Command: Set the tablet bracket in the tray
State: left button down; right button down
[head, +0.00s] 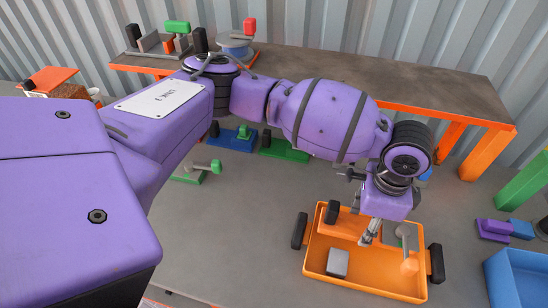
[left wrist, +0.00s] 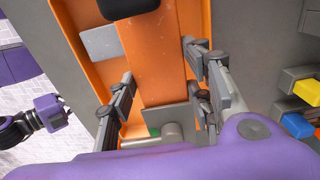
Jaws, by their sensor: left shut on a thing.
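The orange tray (head: 325,288) with black handles lies on the grey surface, below my left gripper (head: 368,238). The gripper points down over the tray's inside. In the left wrist view, my left gripper (left wrist: 165,95) has its fingers on both sides of an orange plate with a grey crosspiece (left wrist: 165,117); this appears to be the tablet bracket (left wrist: 150,60), and the gripper is shut on it.
A grey block (head: 337,262) lies in the tray's near left part. A grey and green part (head: 403,230) is in its right part. A blue bin (head: 518,278) stands at the lower right, with purple and blue pieces (head: 495,229) behind it. An orange-legged bench (head: 440,85) stands behind.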

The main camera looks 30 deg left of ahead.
pick_arm(q)
jog(key=shift+w+d+f, duration=0.35)
jog(key=shift+w+f, duration=0.3)
jog(key=shift+f, duration=0.05)
jog(key=shift+w+f, duration=0.15)
jog(key=shift+f, duration=1.7)
jog(key=shift+f, duration=0.15)
jog(key=c, duration=1.2)
grip_release()
jog(key=shift+f, duration=0.1)
notch_tip(320, 180, up, 13)
jog(key=shift+f, duration=0.15)
